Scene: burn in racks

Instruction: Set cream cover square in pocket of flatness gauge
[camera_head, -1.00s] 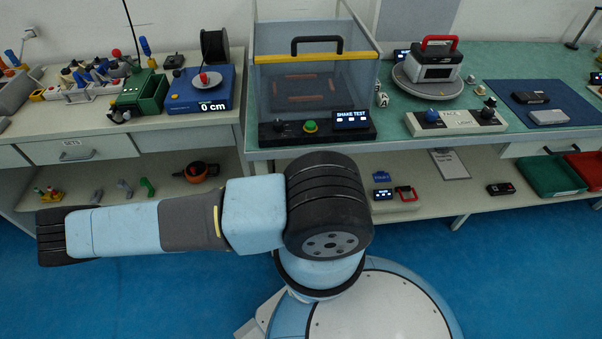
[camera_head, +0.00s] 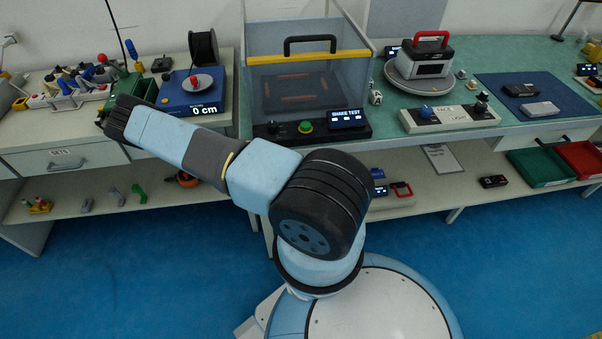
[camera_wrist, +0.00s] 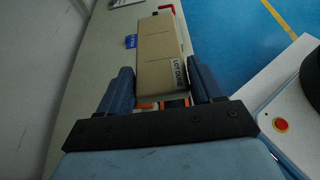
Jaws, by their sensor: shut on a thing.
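In the wrist view a long cream cover (camera_wrist: 161,52) with a label starting "LOT" lies between the two blue fingers of my gripper (camera_wrist: 163,84). My gripper is shut on it near its close end. Small orange and white patches show just past the palm, partly hidden. In the head view my gripper and the cover are hidden or out of frame. I cannot tell for sure which device is the flatness gauge. A small device with a display and a red frame (camera_head: 401,188) stands on the lower shelf, partly hidden by my arm. No pocket can be made out.
The bench holds a clear shake test box (camera_head: 310,85), a turntable with a red-handled block (camera_head: 428,58) and a blue mat (camera_head: 540,100). Green (camera_head: 541,168) and red (camera_head: 581,158) bins stand at the lower right. The blue floor (camera_head: 520,260) is clear. A blue tag (camera_wrist: 131,41) lies beside the cover.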

